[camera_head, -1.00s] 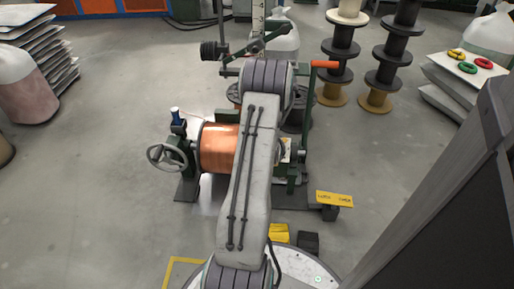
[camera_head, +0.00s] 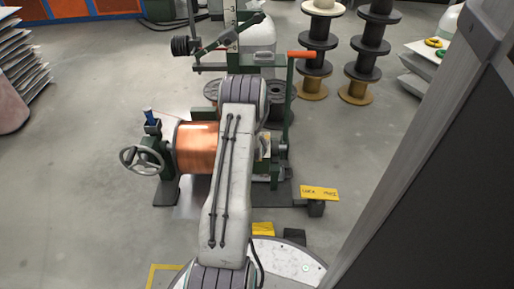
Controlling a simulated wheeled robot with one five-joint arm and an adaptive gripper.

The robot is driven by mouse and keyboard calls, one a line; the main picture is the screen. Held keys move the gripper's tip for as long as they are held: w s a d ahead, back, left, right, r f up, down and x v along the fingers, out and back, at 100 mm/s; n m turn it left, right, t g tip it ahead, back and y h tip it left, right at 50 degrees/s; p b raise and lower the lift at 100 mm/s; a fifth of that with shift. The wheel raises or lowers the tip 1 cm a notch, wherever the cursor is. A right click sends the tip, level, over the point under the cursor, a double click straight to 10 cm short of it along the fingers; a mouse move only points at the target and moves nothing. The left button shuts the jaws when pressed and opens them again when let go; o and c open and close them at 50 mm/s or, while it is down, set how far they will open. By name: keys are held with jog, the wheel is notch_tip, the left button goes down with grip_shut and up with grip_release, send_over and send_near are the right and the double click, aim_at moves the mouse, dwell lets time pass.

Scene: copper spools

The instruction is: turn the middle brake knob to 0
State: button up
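The winding stand with a copper spool (camera_head: 196,150) is just beyond my arm, left of centre. A grey handwheel (camera_head: 142,160) is on its left side, with a small blue part (camera_head: 149,117) above it. I cannot make out a middle brake knob or any 0 mark; my arm covers the stand's middle and right part. An orange-handled lever (camera_head: 300,54) rises at the stand's right. My gripper is not visible; only my arm links show.
A yellow labelled pedal (camera_head: 320,193) is on the floor right of the stand. Stacked dark spools (camera_head: 318,50) stand behind on the right. A large dark panel with a grey frame (camera_head: 440,180) fills the right side.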

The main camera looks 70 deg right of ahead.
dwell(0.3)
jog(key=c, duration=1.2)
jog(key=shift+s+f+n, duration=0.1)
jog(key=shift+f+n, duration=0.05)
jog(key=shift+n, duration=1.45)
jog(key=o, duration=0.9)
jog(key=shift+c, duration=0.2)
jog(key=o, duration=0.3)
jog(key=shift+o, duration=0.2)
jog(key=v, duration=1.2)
